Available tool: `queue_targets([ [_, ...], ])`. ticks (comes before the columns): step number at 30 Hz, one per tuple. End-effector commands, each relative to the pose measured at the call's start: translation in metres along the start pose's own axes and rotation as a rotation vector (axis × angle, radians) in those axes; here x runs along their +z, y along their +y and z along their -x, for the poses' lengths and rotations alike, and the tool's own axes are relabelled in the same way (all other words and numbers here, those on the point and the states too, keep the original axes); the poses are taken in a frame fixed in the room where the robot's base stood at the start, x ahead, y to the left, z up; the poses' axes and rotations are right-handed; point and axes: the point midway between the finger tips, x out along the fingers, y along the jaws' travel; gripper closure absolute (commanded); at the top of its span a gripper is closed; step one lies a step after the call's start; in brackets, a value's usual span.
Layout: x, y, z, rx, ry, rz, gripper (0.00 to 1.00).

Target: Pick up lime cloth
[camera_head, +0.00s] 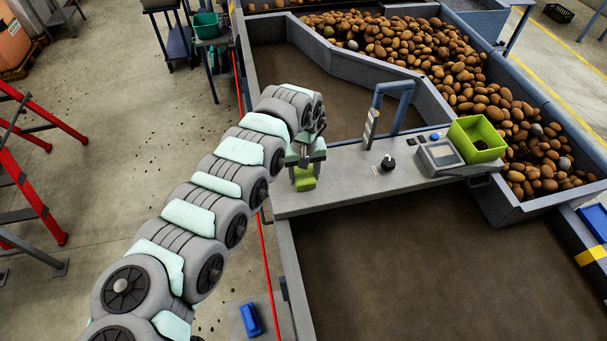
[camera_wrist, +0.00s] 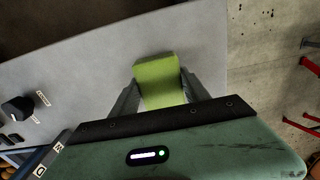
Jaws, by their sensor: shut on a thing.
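The lime cloth (camera_head: 305,180) is a small folded yellow-green block at the left end of the grey control ledge in the head view. In the wrist view the cloth (camera_wrist: 160,80) sits between the two fingers. My gripper (camera_head: 304,168) points down and is shut on the cloth, with a finger against each side in the wrist view (camera_wrist: 160,94). I cannot tell whether the cloth still touches the ledge or is just above it.
The grey ledge (camera_head: 340,193) carries a blue-grey handle frame (camera_head: 392,98), a black knob (camera_head: 387,162), a screen box (camera_head: 440,156) and a lime bin (camera_head: 477,139). Potatoes (camera_head: 440,60) fill the trough behind. The ledge's middle front is clear.

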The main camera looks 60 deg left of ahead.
Motion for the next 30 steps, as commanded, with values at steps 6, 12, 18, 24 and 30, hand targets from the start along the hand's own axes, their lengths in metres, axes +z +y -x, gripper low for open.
queue_targets([
  [6, -0.001, 0.001, 0.009, 0.002, 0.003, 0.000, 0.86],
  [12, -0.003, 0.001, 0.042, 0.004, 0.009, 0.002, 0.86],
  [18, -0.002, 0.002, 0.093, 0.006, 0.007, -0.001, 0.86],
  [24, -0.002, 0.001, 0.134, 0.002, 0.008, -0.001, 0.86],
  [30, -0.001, -0.001, 0.162, -0.002, 0.004, 0.000, 0.86],
])
